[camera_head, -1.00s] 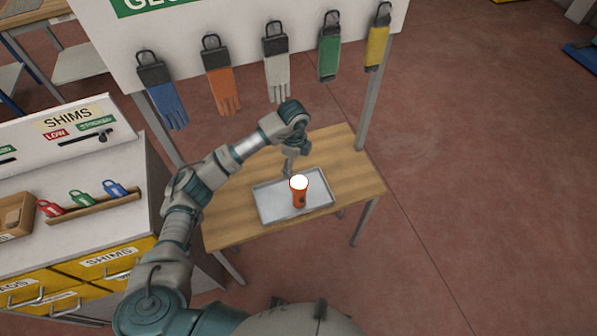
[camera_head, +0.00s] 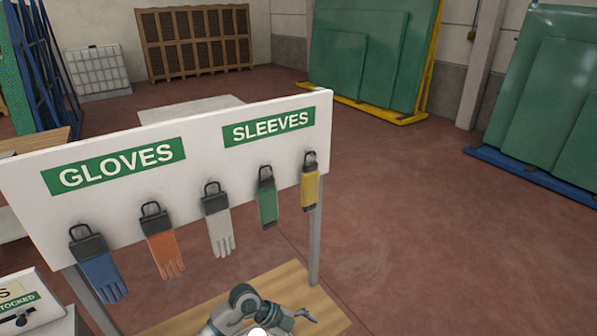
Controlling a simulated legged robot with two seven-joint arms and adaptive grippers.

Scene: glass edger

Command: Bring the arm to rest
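My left arm comes in at the bottom edge, bent over the wooden table (camera_head: 278,281). My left gripper (camera_head: 306,316) is at its right end, low over the table; whether its fingers are open or shut is too small to tell. A bright white round top (camera_head: 257,331), that of the orange flashlight seen earlier, just shows at the bottom edge in front of the arm. The flashlight's body and the tray are out of view below. My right gripper is not in view.
A white board (camera_head: 110,213) with GLOVES and SLEEVES signs stands behind the table on metal posts (camera_head: 316,245). Several gloves and sleeves hang from it, among them a blue glove (camera_head: 101,277) and a yellow sleeve (camera_head: 310,188). Open red floor (camera_head: 430,230) lies to the right.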

